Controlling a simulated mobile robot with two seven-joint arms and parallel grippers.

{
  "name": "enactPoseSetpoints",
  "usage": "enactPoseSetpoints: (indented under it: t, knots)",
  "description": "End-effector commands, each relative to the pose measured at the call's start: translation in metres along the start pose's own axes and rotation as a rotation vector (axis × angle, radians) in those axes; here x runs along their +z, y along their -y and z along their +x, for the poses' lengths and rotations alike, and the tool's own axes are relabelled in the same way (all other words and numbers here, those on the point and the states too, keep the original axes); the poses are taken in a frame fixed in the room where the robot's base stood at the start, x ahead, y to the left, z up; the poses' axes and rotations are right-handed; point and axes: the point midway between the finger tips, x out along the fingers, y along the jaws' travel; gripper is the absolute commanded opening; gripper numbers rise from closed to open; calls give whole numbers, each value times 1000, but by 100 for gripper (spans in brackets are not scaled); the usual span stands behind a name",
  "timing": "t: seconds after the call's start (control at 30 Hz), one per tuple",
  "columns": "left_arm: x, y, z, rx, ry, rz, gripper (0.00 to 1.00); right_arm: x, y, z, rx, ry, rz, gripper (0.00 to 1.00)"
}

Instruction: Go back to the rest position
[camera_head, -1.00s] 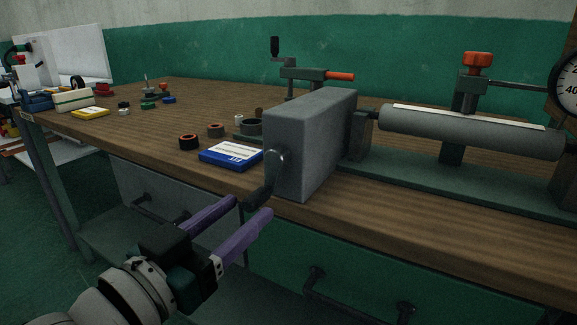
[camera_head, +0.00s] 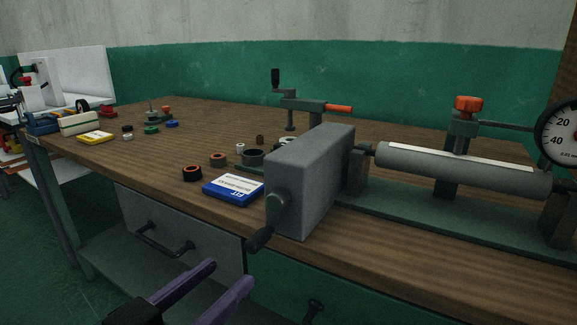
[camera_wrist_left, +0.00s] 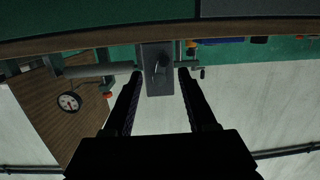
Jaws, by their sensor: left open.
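My left gripper (camera_head: 234,276) is at the bottom of the head view, in front of the workbench and below its front edge. Its two purple fingers are apart with nothing between them. In the left wrist view my left gripper (camera_wrist_left: 160,72) shows as two dark fingers spread apart. The grey block (camera_wrist_left: 155,84) of the bench machine lies beyond their tips there. In the head view the grey block (camera_head: 312,185) and its crank handle (camera_head: 259,239) are above the fingers, apart from them. My right gripper is in neither view.
The wooden workbench (camera_head: 150,170) carries a grey roller (camera_head: 465,168), a dial gauge (camera_head: 562,133), a blue-and-white box (camera_head: 233,189), a yellow box (camera_head: 95,137) and several rings. Drawer handles (camera_head: 165,238) stick out below the front edge. Floor at the lower left is clear.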

Motion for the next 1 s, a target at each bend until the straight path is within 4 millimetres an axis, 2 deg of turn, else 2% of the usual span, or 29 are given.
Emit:
enactPoseSetpoints:
  t: [0.03, 0.17, 0.27, 0.4, 0.67, 0.7, 0.87, 1.0]
  knots:
    - [-23, -5, -8, -19, 58, -15, 57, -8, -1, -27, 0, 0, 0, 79]
    - [-46, -11, -38, -88, 284, -46, 57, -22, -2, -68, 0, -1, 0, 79]
    - [-62, -11, -75, -141, 472, -68, 57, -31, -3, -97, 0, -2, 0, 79]
    - [-86, -10, -138, -205, 724, -100, 57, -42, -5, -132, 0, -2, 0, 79]
    - [-139, -17, -261, -293, 1117, -172, 57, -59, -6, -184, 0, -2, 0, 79]
    - [-154, -18, -268, -295, 1137, -174, 57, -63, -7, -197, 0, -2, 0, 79]
    - [-206, -18, -271, -292, 1131, -171, 57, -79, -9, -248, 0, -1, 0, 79]
    - [-259, -19, -278, -292, 1130, -171, 57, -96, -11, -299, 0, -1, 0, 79]
